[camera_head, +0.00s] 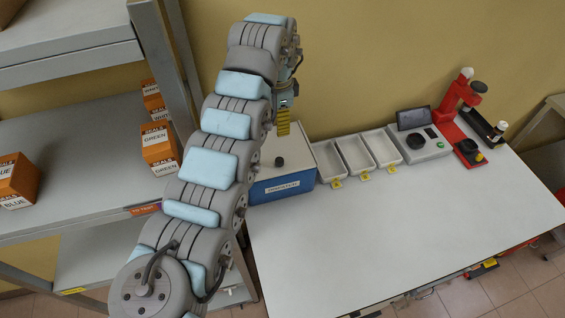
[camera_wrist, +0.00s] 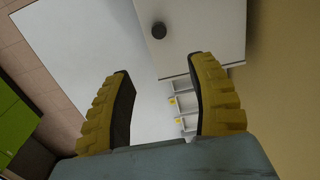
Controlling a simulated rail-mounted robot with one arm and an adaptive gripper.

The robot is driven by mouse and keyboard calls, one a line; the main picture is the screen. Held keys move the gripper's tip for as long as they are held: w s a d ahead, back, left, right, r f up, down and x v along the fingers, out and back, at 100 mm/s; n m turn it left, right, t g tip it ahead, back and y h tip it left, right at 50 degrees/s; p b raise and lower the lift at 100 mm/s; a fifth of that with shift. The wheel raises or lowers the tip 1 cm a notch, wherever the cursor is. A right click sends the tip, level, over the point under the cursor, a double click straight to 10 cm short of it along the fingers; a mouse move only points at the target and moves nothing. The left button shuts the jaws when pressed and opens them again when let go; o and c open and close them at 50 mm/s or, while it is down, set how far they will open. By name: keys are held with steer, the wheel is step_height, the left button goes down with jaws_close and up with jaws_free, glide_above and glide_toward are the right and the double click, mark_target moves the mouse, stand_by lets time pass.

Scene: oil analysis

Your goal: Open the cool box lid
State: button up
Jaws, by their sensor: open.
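The cool box (camera_head: 284,189) is blue with a white lid (camera_head: 300,166) and stands at the left end of the white table. A dark round knob (camera_head: 279,162) sits on the lid, which lies shut. Part of the box is hidden behind my arm. My gripper (camera_head: 284,122) hangs above the back of the box, apart from it. In the wrist view, my gripper (camera_wrist: 163,98) has its two yellow ribbed fingers spread wide with nothing between them. The lid (camera_wrist: 205,20) and its knob (camera_wrist: 158,30) show beyond the fingertips.
Several white trays (camera_head: 355,154) stand in a row right of the box. A grey device with a screen (camera_head: 414,119) and a red stand (camera_head: 459,104) are farther right. The front of the table (camera_head: 400,235) is clear. A grey shelf (camera_head: 85,130) with orange boxes (camera_head: 159,147) stands at left.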

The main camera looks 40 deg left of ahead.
mark_target(279, 160)
step_height(279, 160, down, 17)
steer(key=shift+f+p, duration=0.15)
steer(key=shift+p, duration=0.95)
jaws_close()
steer(key=shift+s, duration=0.1)
